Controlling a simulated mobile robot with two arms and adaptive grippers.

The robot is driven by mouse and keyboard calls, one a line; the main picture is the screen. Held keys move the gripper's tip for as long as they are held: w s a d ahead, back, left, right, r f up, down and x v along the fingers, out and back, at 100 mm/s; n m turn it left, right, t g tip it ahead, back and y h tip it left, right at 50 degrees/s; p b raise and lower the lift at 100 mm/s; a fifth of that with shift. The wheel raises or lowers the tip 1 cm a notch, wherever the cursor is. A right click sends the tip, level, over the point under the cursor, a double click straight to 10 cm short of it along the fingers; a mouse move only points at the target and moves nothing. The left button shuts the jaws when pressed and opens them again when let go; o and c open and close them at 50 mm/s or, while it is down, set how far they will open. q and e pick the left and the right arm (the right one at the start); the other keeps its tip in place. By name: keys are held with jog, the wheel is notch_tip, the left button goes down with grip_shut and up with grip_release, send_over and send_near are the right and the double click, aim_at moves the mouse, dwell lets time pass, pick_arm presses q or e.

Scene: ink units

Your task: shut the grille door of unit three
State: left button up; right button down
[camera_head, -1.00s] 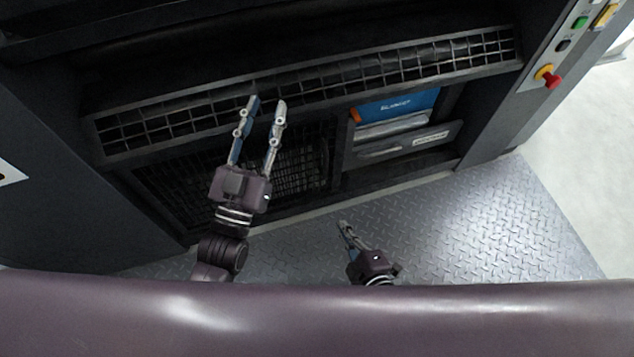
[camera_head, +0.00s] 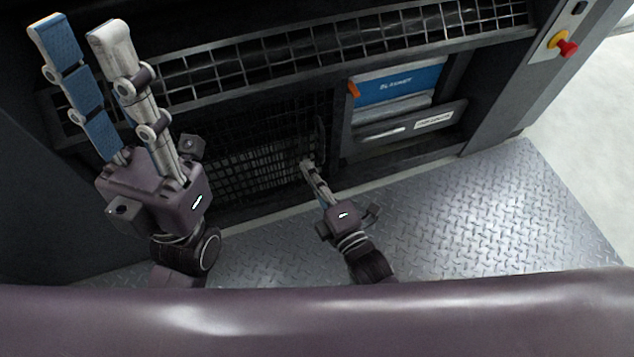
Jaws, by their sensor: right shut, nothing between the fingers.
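A dark wire-mesh grille panel (camera_head: 258,160) shows low in the unit's front, left of the blue-labelled bay. A dark upright handle-like bar is near its right edge. I cannot tell how far this panel stands open. My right gripper (camera_head: 307,166) is shut and empty, its fingertips in front of the panel's lower right part; contact is unclear. My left gripper (camera_head: 82,32) is open and empty, raised high at the left with its fingers pointing up, and it hides the panel's left side. No unit number is readable.
A long grille strip (camera_head: 340,55) crosses above. At right are a blue labelled box (camera_head: 398,85), a grey drawer-like front (camera_head: 410,124) and a red button (camera_head: 567,47). The tread-plate floor (camera_head: 480,210) is clear in front.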

jog(key=shift+w+d+b, duration=0.35)
jog(key=shift+w+b, duration=0.05)
jog(key=shift+w, duration=0.4)
jog(key=shift+w+d+b, duration=0.3)
jog(key=shift+w+b, duration=0.15)
jog(key=shift+w, duration=0.3)
jog(key=shift+w+d+b, duration=0.35)
jog(key=shift+w+b, duration=0.05)
jog(key=shift+w, duration=0.4)
